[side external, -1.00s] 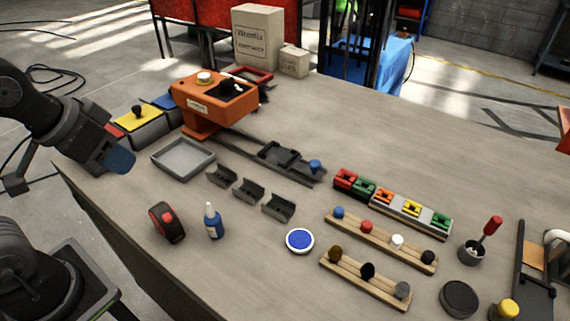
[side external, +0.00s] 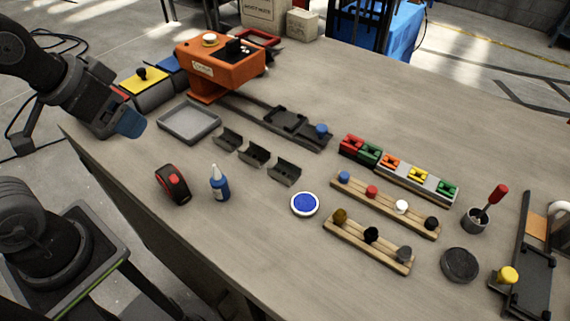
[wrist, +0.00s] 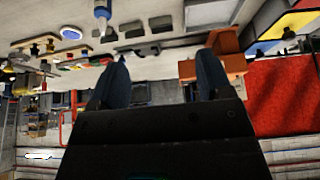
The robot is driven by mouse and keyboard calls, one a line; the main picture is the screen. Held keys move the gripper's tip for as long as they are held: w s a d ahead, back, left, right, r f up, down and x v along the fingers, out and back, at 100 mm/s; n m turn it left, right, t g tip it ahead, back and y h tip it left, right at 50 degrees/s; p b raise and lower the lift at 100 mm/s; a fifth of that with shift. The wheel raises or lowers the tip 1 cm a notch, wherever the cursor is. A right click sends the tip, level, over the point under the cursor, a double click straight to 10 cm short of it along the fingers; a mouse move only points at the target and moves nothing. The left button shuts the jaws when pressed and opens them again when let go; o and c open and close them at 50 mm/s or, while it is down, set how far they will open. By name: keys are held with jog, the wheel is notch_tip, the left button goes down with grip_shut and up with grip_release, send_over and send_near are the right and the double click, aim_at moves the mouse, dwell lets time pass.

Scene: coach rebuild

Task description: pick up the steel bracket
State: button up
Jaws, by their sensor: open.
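My gripper (side external: 130,122) hangs at the left, beyond the table's left edge area and left of the grey tray. Its two blue fingers are apart and empty in the wrist view (wrist: 162,80). Three small dark grey open-sided pieces stand in a row on the table: one near the tray (side external: 228,138), a middle one (side external: 254,154) and a right one (side external: 284,172). I cannot tell whether any of them is the steel bracket; no other piece is clearly one. My gripper is apart from all of them.
A grey tray (side external: 189,122) and an orange machine (side external: 218,66) stand near my gripper. A blue bottle (side external: 219,184) and a red-black tape measure (side external: 173,184) stand in front. Wooden racks (side external: 368,245), coloured blocks (side external: 419,176) and a cup (side external: 475,219) lie right. Bare table lies at the front.

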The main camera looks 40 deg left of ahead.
jog(key=m+g, duration=0.6)
jog(key=m, duration=1.2)
send_over(276, 169)
notch_tip(276, 169, down, 4)
notch_tip(276, 169, down, 13)
jog(key=shift+f, duration=0.1)
jog(key=c, duration=1)
jog(key=shift+c, duration=0.2)
